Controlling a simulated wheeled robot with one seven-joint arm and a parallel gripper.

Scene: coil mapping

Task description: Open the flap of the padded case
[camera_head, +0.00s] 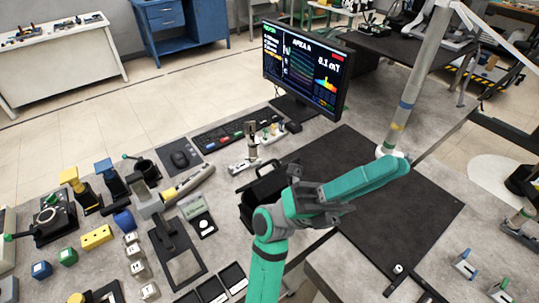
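A black box-like case (263,192), which looks like the padded case, stands on the grey bench left of my arm in the head view. My teal arm covers its right side. A thin dark bar or strap shows at its upper left edge. I cannot make out whether its flap is open or shut. My gripper (325,208) seems to be the dark grey part beside the teal links, just right of the case. Its fingers do not stand out from the arm, so I cannot tell whether they are open or touch anything.
A monitor (305,68), a keyboard (236,129) and a small metal fixture (252,150) stand behind the case. Tools and coloured blocks crowd the bench to the left. A dark mat (425,210) with mostly clear room lies right. A grey post (415,80) rises behind it.

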